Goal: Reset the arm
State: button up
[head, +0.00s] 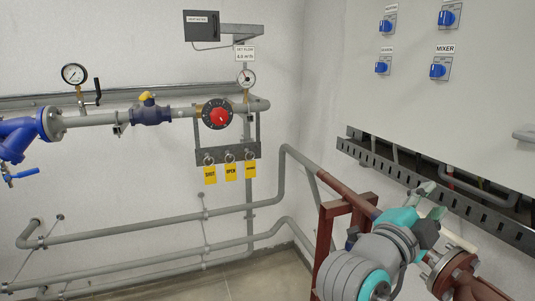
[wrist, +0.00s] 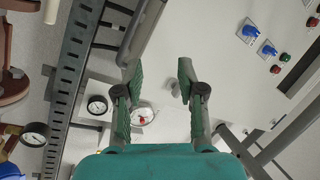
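My arm rises from the lower right of the head view, with grey and teal links. My gripper (head: 433,200) is at its end, in front of the lower edge of the white control panel (head: 440,110). In the wrist view my gripper (wrist: 160,72) has two green fingers spread apart, with nothing between them. The wrist view is turned sideways, with the panel on its right side.
A dark slotted rail (head: 430,195) runs below the panel, close to my gripper. A rust-red pipe flange (head: 455,272) and a red frame (head: 330,225) stand near my arm. Grey wall pipes, a red-centred valve (head: 217,114) and yellow tags (head: 230,172) are at left.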

jog(key=s+a+f+n+t+y, duration=0.25)
jog(key=f+n+y, duration=0.4)
jog(key=f, duration=0.65)
jog(key=s+a+f+n+t+y, duration=0.2)
jog(key=a+f+n+t+y, duration=0.1)
jog(key=f+n, duration=0.8)
jog(key=s+a+f+n+g+y, duration=0.1)
jog(key=s+a+f+n+y, duration=0.15)
jog(key=s+f, duration=0.65)
jog(key=s+a+f+n+g+y, duration=0.1)
jog(key=s+a+f+y, duration=0.15)
jog(key=s+f, duration=0.6)
jog(key=s+r+n+y, duration=0.1)
jog(key=s+r, duration=0.1)
jog(key=s, duration=1.6)
jog(key=shift+s+d+r, duration=0.2)
jog(key=shift+s+r, duration=0.1)
jog(key=shift+s, duration=0.1)
jog(key=shift+y, duration=0.25)
jog(key=shift+c, duration=1.2)
